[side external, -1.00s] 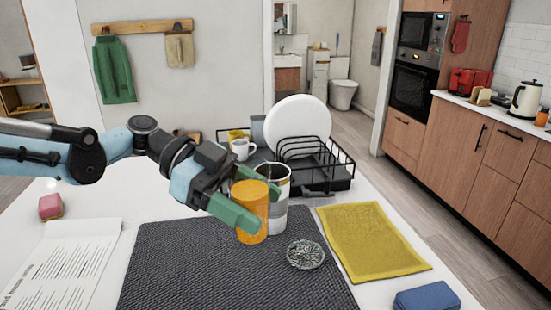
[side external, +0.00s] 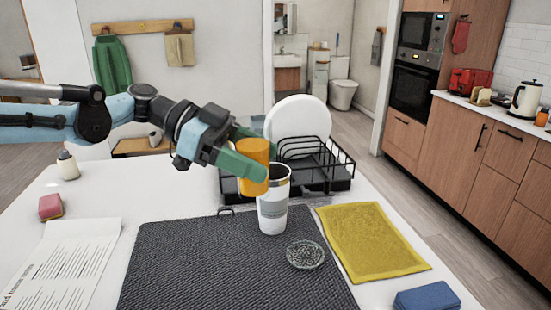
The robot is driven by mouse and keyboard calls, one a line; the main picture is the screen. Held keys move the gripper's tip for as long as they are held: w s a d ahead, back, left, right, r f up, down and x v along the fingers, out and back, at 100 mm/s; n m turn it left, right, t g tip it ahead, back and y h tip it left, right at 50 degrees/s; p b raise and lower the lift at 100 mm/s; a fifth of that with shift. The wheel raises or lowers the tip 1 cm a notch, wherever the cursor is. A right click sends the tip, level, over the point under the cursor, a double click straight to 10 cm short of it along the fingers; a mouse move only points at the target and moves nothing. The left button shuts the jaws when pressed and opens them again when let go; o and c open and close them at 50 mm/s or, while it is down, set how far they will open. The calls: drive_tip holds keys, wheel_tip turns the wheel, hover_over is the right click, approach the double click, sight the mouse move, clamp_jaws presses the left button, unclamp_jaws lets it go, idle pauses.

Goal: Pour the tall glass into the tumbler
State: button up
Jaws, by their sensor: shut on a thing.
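The tall glass, an orange cylinder (side external: 258,150), is held between the green fingers of my gripper (side external: 250,157). The gripper is shut on it and holds it above the dark mat. The glass looks close to upright; its contents cannot be seen. The tumbler (side external: 272,211), white with a grey band and a metallic rim, stands upright at the mat's back right. The lower part of the glass is beside the tumbler's rim at upper left and overlaps its left edge in this view. Whether they touch cannot be told.
A black dish rack (side external: 341,163) with a white plate (side external: 298,118) stands behind the tumbler. A small patterned glass dish (side external: 305,255) lies in front of it. A yellow cloth (side external: 372,240) is to the right. The dark mat (side external: 200,265) is clear at left.

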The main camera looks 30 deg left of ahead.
drive_tip(key=w+a+n+t+y, duration=0.5)
drive_tip(key=w+a+n+t, duration=0.15)
drive_tip(key=w+a, duration=1.15)
wheel_tip(320, 180, down, 16)
drive_tip(key=s+a, duration=0.1)
drive_tip(key=s, duration=0.1)
drive_tip(key=shift+a+f+n, duration=0.2)
drive_tip(key=shift+a+n, duration=0.15)
drive_tip(key=shift+s+d+r, duration=0.1)
drive_tip(key=shift+d, duration=0.05)
drive_tip(key=d+r+m+g+y, duration=0.1)
drive_tip(key=d+r+m+y, duration=0.2)
drive_tip(key=r+y, duration=0.4)
wheel_tip(320, 180, up, 2)
drive_tip(key=shift+d+r+m+g, duration=0.15)
drive_tip(key=shift+d+m+g, duration=0.15)
drive_tip(key=shift+m, duration=0.6)
drive_tip(key=shift+f+y, duration=0.2)
drive_tip(key=shift+y, duration=0.3)
